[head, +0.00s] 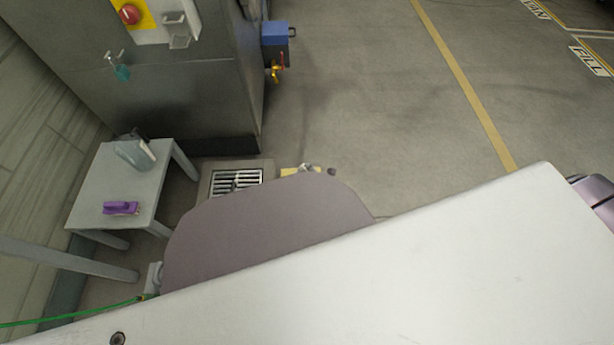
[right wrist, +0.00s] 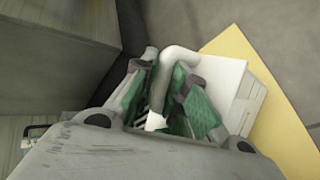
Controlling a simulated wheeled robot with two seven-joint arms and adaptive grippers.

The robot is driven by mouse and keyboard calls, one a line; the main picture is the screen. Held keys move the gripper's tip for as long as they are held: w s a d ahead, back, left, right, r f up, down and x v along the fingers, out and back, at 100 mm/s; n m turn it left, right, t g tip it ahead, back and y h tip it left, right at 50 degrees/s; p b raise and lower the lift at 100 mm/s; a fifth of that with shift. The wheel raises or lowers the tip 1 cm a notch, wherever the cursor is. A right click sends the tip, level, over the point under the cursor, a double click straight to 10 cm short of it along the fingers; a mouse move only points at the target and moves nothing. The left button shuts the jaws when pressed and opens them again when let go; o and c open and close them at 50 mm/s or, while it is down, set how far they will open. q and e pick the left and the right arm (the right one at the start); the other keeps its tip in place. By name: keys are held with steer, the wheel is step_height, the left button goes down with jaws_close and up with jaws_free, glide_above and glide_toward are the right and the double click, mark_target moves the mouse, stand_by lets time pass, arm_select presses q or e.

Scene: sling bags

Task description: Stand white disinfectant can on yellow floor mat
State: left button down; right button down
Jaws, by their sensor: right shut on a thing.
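The white disinfectant can (right wrist: 248,103) shows in the right wrist view, partly hidden behind my gripper. My right gripper (right wrist: 166,72) is shut on its white, curved handle, which sits between the green finger pads. The yellow floor mat (right wrist: 234,50) shows beside and beyond the can; I cannot tell whether the can touches it or hangs just above. In the head view only a small yellow strip of the mat (head: 289,171) shows past my arm, which hides the can almost entirely. My left gripper is not in view.
A grey table (head: 92,200) at the left holds a grey bottle (head: 133,153) and a purple brush-like object (head: 121,208). A floor drain (head: 237,181) lies before a large metal cabinet (head: 190,90). The floor beyond, towards the yellow line (head: 465,85), is clear.

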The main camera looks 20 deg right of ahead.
step_height(320, 180, down, 2)
steer(key=shift+f+b, duration=0.1)
steer(key=shift+b, duration=0.6)
steer(key=shift+f, duration=0.5)
steer(key=c, duration=1.4)
jaws_free()
steer(key=shift+c, duration=0.2)
